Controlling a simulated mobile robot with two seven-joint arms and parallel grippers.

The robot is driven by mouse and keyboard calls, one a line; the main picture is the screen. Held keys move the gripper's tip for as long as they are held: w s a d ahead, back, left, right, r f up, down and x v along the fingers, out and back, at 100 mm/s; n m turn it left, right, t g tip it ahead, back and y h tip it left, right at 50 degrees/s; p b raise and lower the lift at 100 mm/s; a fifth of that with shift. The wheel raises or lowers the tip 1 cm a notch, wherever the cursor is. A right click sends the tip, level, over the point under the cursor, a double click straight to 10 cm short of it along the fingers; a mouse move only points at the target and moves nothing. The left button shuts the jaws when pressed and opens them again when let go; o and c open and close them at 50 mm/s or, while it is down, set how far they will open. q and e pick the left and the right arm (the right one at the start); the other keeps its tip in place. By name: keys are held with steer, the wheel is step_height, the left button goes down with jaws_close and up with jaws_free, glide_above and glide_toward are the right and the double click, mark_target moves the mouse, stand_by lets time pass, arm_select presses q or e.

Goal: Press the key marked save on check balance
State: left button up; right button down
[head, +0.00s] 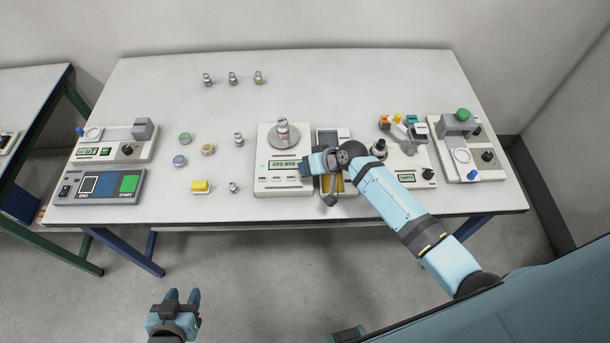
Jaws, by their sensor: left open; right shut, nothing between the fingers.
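A white balance (262,185) stands at the middle of the table's front, with a lit green display (283,165) and a row of small marked keys (277,178) below it. The key lettering is too small to read, so I cannot tell which is save. My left gripper (183,295) is open and empty, low in front of the table.
A grey box (333,134) stands just right of the balance, partly under my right arm. A START/END panel (100,199) and other instruments (470,173) stand at the sides. The table's back middle is clear.

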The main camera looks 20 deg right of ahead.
steer(key=shift+r+p, duration=2.35)
steer(key=shift+r, duration=0.25)
steer(key=shift+f, duration=0.1)
steer(key=shift+s+f, duration=0.2)
steer(key=shift+s, duration=0.15)
steer(key=s+d+n+t+h, duration=0.1)
steer(key=s+d+t+h, duration=0.2)
steer(key=s, duration=2.1)
steer(key=shift+s+d+f+n+t+h, duration=0.15)
steer(key=shift+s+f+n+t+h, duration=0.15)
steer(key=shift+t+h, duration=0.45)
